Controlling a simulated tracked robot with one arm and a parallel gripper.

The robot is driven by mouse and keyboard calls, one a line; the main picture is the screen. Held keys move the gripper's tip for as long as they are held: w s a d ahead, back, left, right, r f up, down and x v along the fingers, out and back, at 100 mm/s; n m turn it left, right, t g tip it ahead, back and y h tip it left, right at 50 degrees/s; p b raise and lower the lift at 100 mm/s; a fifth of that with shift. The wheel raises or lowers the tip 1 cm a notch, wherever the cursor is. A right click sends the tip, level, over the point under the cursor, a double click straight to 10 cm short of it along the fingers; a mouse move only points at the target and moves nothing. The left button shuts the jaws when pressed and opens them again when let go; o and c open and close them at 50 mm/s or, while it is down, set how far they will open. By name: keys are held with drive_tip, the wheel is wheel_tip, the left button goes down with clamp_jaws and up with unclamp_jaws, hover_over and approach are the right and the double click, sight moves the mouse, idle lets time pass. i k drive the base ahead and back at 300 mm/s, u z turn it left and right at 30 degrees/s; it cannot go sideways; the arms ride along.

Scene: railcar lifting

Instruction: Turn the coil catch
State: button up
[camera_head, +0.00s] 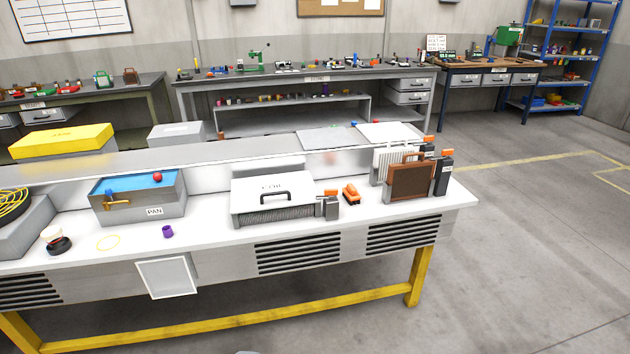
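The coil unit (258,190) is a white box with a black handle and lettering that seems to read COIL. It stands on the white bench, with dark fins along its lower front. At its right front corner is a small grey block (331,208) with an orange piece (331,192) on top, which looks like the coil catch. Its exact turn is too small to tell. A separate orange piece (351,194) with a dark base stands just to the right.
A grey pan (140,206) with blue inside and a red ball stands left. A purple cup (168,231) is in front of it. A brown framed panel (412,182) and dark posts with orange tops (443,175) stand right. Open floor (530,240) lies right of the bench.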

sight(329, 194)
drive_tip(key=u, duration=0.15)
drive_tip(key=i, duration=0.55)
drive_tip(key=u, duration=0.5)
drive_tip(key=i, duration=2.25)
drive_tip(key=z, duration=0.8)
